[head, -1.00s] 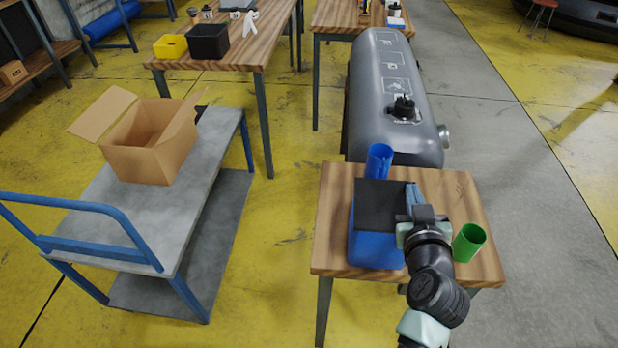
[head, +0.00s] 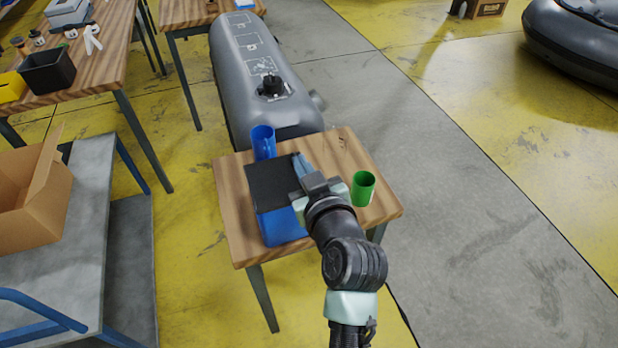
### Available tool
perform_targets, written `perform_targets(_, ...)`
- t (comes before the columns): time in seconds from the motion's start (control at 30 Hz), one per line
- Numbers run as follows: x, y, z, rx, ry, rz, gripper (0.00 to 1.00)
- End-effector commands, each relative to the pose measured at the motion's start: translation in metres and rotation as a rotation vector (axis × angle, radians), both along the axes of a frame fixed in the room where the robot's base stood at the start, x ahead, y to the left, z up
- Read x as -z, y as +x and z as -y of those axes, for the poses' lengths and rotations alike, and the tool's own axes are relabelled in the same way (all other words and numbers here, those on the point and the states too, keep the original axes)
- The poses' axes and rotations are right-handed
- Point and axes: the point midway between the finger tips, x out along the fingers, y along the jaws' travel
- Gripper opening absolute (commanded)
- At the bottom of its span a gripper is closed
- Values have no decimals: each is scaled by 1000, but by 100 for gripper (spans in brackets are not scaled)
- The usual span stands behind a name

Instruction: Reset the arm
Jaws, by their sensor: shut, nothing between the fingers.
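My gripper (head: 301,165) is at the end of my arm, over the small wooden table (head: 236,225) in the head view. It points away from me toward the far side of the table, and its fingers look closed with nothing between them. A blue box with a black top (head: 272,190) lies just left of my gripper; I cannot tell whether they touch. A blue cup (head: 263,142) stands behind the box. A green cup (head: 362,188) stands upright to the right of my gripper.
A grey inflatable tube (head: 250,80) lies behind the table. A grey cart (head: 110,235) with an open cardboard box (head: 35,205) stands at left. A workbench (head: 95,65) holds a black bin (head: 47,71). The floor at right is clear up to a dark boat (head: 575,45).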

Motion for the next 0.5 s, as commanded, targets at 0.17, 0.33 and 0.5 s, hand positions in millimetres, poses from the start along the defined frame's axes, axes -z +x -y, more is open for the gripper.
perform_targets(0.17,-6,-26,6,1,1,1,0)
perform_targets(0.33,-10,-39,9,1,1,0,0)
perform_targets(0.5,-12,-42,9,1,1,0,0)
